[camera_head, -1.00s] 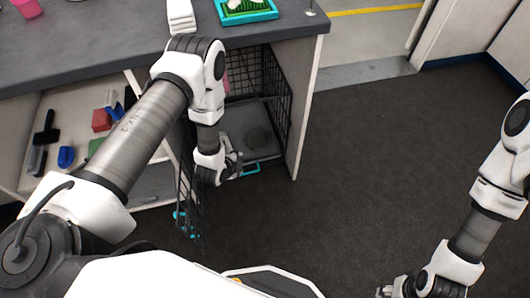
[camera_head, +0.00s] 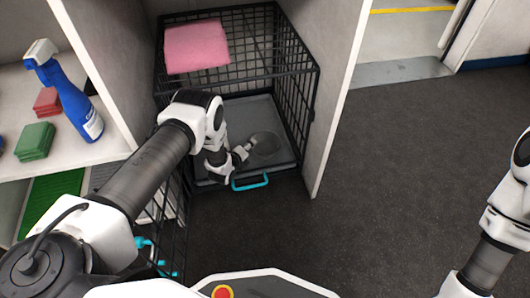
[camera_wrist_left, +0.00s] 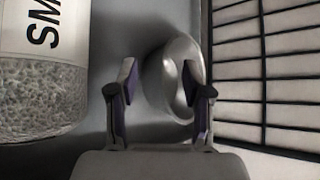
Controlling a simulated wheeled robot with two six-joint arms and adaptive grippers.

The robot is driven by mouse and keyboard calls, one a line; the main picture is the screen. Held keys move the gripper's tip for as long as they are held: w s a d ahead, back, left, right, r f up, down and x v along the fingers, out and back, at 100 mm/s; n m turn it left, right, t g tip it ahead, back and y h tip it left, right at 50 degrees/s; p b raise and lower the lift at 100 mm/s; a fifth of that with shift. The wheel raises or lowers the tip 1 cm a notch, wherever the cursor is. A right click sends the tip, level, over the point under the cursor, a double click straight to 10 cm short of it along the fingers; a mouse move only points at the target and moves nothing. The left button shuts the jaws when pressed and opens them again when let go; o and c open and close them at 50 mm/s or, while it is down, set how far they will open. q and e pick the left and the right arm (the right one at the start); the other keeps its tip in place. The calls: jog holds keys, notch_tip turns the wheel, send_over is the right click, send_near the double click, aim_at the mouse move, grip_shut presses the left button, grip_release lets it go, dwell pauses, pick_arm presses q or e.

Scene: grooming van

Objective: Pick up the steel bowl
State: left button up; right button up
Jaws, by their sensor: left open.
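The steel bowl (camera_head: 266,143) stands on the grey tray (camera_head: 287,160) in the open wire crate. It looks round and shiny, and it also shows in the left wrist view (camera_wrist_left: 176,62). My left gripper (camera_head: 246,152) is inside the crate at the bowl's near left side, open. In the left wrist view my left gripper (camera_wrist_left: 158,85) has its fingers apart. The right finger overlaps the bowl and the left finger is left of its rim. I cannot tell whether either finger touches it. My right gripper is out of view.
The crate (camera_head: 303,95) has wire walls and a pink folded cloth (camera_head: 196,47) on top. A cylinder-like object marked "SM" (camera_wrist_left: 42,70) stands left of my gripper. Shelves hold a blue spray bottle (camera_head: 72,105) and a green stack (camera_head: 35,141). Floor at right is clear.

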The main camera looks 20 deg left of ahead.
pick_arm(q)
jog(key=x, duration=0.2)
jog(key=shift+w+f+b, duration=0.1)
jog(key=shift+f+b, duration=0.25)
jog(key=shift+b, duration=0.05)
jog(key=shift+r, duration=0.2)
grip_shut()
